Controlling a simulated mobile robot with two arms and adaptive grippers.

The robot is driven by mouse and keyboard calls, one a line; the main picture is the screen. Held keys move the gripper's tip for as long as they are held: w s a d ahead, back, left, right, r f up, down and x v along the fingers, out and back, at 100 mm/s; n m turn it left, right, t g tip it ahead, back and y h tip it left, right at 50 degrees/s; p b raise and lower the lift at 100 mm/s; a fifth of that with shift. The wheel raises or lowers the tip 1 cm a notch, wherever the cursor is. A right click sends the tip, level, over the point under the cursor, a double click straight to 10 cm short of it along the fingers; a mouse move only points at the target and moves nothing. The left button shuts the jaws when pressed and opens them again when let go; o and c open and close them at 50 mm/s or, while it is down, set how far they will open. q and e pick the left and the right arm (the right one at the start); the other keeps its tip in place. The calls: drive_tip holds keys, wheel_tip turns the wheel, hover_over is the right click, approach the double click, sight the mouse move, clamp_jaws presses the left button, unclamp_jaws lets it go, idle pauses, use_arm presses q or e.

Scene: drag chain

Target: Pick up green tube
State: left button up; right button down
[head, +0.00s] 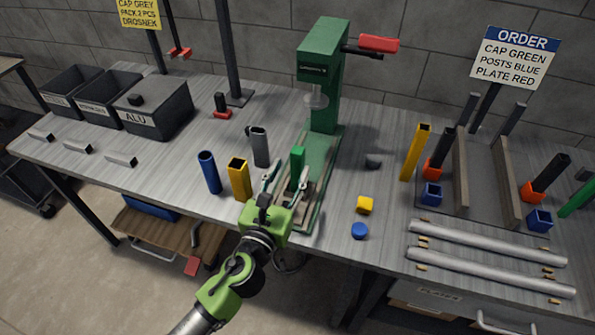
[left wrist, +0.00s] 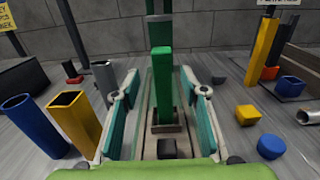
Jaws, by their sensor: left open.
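The green tube (head: 297,161) stands upright at the base of the green press (head: 322,80). In the left wrist view the green tube (left wrist: 161,80) rises from a small brown square holder, straight ahead between my fingers. My left gripper (head: 286,182) is open, with its two fingers on either side of the tube's line. In the left wrist view the left gripper's teal finger pads (left wrist: 158,110) stand apart, with a gap to the tube on both sides. My right gripper is not in view.
A blue tube (head: 209,172), a yellow tube (head: 239,179) and a grey tube (head: 259,147) stand close on the left. A yellow block (head: 365,205) and blue cap (head: 359,231) lie to the right. Dark bins (head: 152,108) stand at the far left.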

sight(296, 164)
use_arm(q)
drive_tip(key=x, duration=0.5)
drive_tip(key=shift+w+d+f, duration=0.25)
drive_tip(key=shift+d+f, duration=0.05)
drive_tip(key=shift+s, duration=0.1)
drive_tip(key=shift+c, duration=0.3)
clamp_jaws()
